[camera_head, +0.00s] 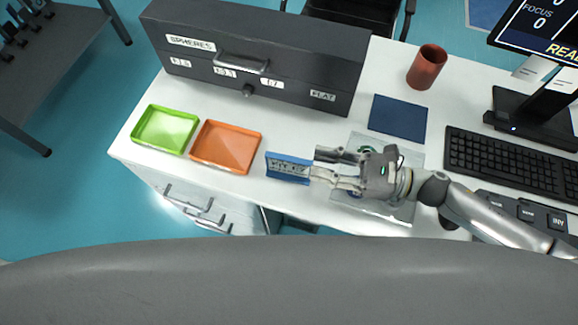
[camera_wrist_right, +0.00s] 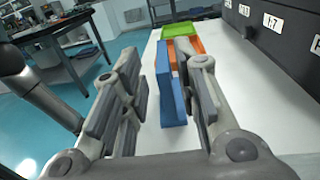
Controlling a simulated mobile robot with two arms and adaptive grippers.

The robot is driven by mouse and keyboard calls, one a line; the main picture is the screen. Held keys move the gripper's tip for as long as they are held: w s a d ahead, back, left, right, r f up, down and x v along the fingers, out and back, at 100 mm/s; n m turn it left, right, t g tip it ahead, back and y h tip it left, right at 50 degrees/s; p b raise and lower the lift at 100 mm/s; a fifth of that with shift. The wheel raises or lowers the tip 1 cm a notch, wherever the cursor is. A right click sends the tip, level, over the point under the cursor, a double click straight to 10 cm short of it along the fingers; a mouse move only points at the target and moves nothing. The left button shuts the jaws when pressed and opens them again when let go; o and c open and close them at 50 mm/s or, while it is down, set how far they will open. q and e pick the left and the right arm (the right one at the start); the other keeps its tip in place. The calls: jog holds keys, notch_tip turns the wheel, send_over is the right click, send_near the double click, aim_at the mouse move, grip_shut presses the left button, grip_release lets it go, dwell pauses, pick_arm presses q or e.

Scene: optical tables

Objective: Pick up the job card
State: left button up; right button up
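A small blue stand (camera_head: 288,177) with a grey, printed face, which may be the job card, stands upright near the table's front edge. Its print is too small to read. In the wrist view the blue piece (camera_wrist_right: 164,86) shows edge-on between the fingers, close to the right-hand finger. My right gripper (camera_head: 314,162) is open, with its fingers pointing left at the stand's right end. In the wrist view the gripper (camera_wrist_right: 155,85) has a wide gap on the blue piece's left side. I cannot tell whether the right-hand finger touches it. My left gripper is not in view.
A green tray (camera_head: 165,130) and an orange tray (camera_head: 226,147) lie left of the stand. A dark drawer case (camera_head: 300,60) stands behind. A pale sheet or plate (camera_head: 398,211) lies under my right gripper. A blue mat (camera_head: 398,118), red cup (camera_head: 427,67) and keyboard (camera_head: 510,160) are right.

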aim_at(289, 160)
jog(key=shift+w+a+f, duration=0.25)
jog(key=shift+a+f, duration=0.35)
jog(key=p+x, duration=0.2)
jog(key=x, duration=0.3)
jog(key=shift+a+r, duration=0.1)
jog(key=shift+a, duration=0.3)
jog(key=shift+w+a, duration=0.1)
jog(key=shift+a, duration=0.2)
jog(key=shift+c, duration=0.3)
grip_shut()
